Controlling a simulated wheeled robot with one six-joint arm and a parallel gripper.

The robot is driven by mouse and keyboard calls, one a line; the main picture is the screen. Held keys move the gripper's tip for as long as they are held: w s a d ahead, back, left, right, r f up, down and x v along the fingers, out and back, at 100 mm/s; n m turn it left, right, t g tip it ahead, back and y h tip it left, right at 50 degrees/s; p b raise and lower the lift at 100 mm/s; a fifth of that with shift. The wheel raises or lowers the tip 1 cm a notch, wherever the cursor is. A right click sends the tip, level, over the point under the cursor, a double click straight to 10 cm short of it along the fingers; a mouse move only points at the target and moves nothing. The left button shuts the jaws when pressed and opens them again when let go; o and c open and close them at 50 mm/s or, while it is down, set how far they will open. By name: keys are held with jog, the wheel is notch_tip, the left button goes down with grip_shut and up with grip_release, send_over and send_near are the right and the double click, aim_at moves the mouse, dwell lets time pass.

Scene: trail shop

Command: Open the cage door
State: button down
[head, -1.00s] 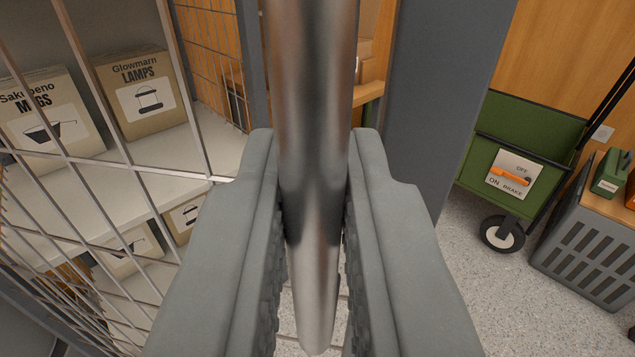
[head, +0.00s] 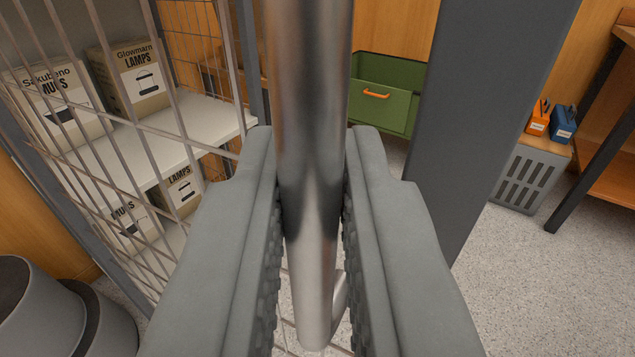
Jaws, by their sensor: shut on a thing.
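My gripper (head: 312,235) fills the lower middle of the head view. Its two grey padded fingers are shut on a shiny upright metal bar (head: 310,95), which looks like the handle of the cage door. The wire mesh of the cage (head: 135,130) runs along the left, in front of shelves. A wide dark grey post or frame (head: 490,100) stands right of the bar. It cannot be told whether this post belongs to the door. The fingers hide where the bar joins the door.
A dark grey rounded bin (head: 40,305) is at lower left. Speckled floor shows between.

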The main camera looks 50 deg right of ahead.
jog(key=a, duration=0.6)
jog(key=shift+r, duration=0.15)
jog(key=c, duration=1.5)
grip_release()
jog(key=shift+w+d, duration=0.1)
jog(key=shift+c, duration=0.2)
jog(key=v, duration=1.7)
jog(key=shift+s, duration=0.2)
